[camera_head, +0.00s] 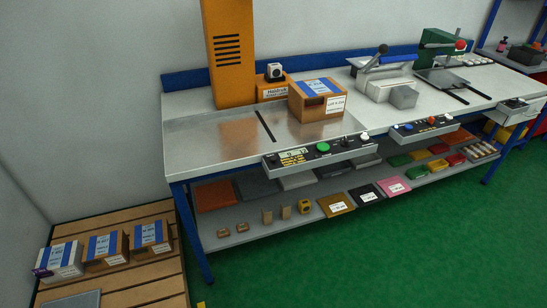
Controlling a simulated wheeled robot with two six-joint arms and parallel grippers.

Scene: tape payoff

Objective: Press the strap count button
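A control panel (318,152) runs along the front edge of the metal worktop, with a small display, a large green button (323,147), dark knobs and a small white button. A second panel (424,128) farther right carries a blue button, a red-orange button and other small controls. The labels are too small to read, so I cannot tell which one is the strap count button. A carton (310,107) with blue tape on top sits on the worktop behind the first panel. Neither of my grippers is in view.
An orange column (230,55) stands at the worktop's back left. A grey lever device (387,80) and a green machine (440,45) stand farther right. Taped cartons (105,250) lie on a wooden pallet at lower left. The green floor in front is clear.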

